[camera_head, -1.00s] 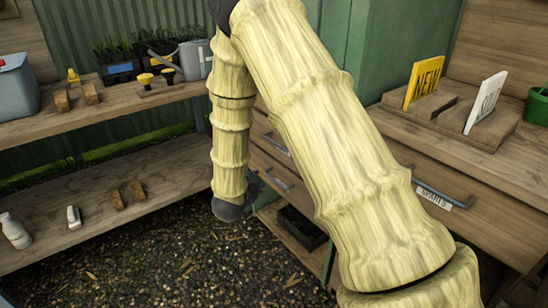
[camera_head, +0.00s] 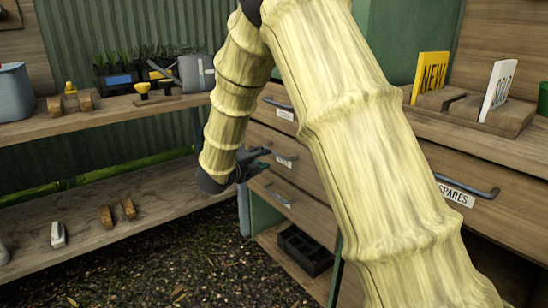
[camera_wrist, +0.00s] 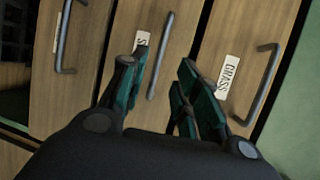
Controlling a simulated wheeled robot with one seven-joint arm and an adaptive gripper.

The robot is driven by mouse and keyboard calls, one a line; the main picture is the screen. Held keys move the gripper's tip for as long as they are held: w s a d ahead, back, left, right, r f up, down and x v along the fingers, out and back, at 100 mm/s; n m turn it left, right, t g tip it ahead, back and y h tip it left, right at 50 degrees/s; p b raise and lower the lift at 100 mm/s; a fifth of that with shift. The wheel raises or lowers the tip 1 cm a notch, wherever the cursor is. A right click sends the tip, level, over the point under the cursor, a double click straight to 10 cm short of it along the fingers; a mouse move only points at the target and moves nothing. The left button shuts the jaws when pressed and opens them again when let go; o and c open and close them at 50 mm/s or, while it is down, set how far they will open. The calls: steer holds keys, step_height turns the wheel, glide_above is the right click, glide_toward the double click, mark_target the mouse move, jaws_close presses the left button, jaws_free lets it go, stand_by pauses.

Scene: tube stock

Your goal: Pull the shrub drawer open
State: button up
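The middle drawer (camera_head: 310,172) of the wooden cabinet has a grey bar handle (camera_head: 287,158). In the wrist view its label (camera_wrist: 142,42) is partly hidden by a finger, with only a first letter like S readable; I take it as the shrub drawer. It looks shut. My gripper (camera_head: 257,158) is in front of this drawer, close to the handle. In the wrist view my gripper (camera_wrist: 162,62) is open, its dark green fingers on either side of the middle handle (camera_wrist: 160,58) in the picture. I cannot tell whether they touch it.
The GRASS drawer (camera_wrist: 245,45) is above, and another handled drawer (camera_head: 290,203) is below. A SPARES drawer (camera_head: 500,215) is at right. A lower shelf (camera_head: 150,215) stands left of my gripper. A black crate (camera_head: 305,250) sits beneath the drawers.

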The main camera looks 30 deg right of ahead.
mark_target(273, 153)
steer(key=b+x, duration=0.3)
steer(key=x, duration=0.6)
steer(key=shift+w+d+f, duration=0.1)
jaws_close()
